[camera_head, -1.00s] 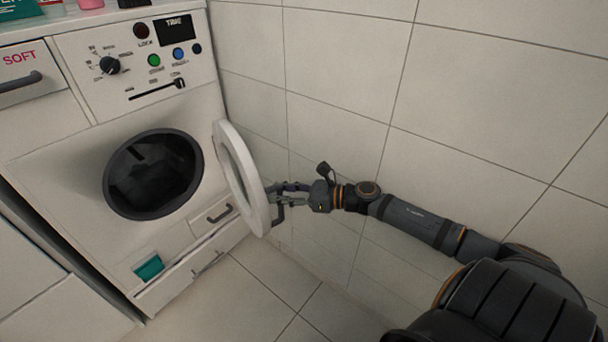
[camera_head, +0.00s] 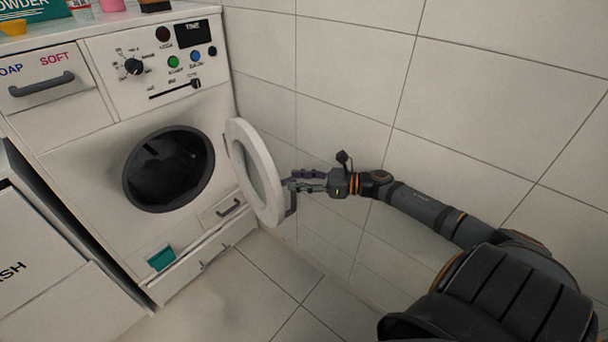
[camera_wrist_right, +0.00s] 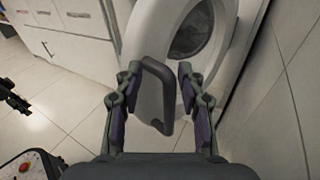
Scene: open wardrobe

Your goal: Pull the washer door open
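The washer (camera_head: 110,185) stands at the left with its round dark opening (camera_head: 168,170) uncovered. Its round white door (camera_head: 236,145) stands swung wide out on its right side, near the tiled wall. A dark grey bar handle (camera_head: 292,203) sits on the door's rim. My right gripper (camera_head: 290,184) is at this handle. In the right wrist view the handle (camera_wrist_right: 171,98) lies between the two fingers of my right gripper (camera_wrist_right: 160,85), which are apart with gaps showing beside the bar. A dark shape (camera_wrist_right: 12,97) at that view's left edge looks like my left gripper; its fingers are unclear.
The tiled wall (camera_head: 350,90) runs close behind the door and my right arm. A teal object (camera_head: 161,258) is at the washer's lower front. Drawers are shut. Containers stand on top. The tiled floor (camera_head: 250,290) in front is clear.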

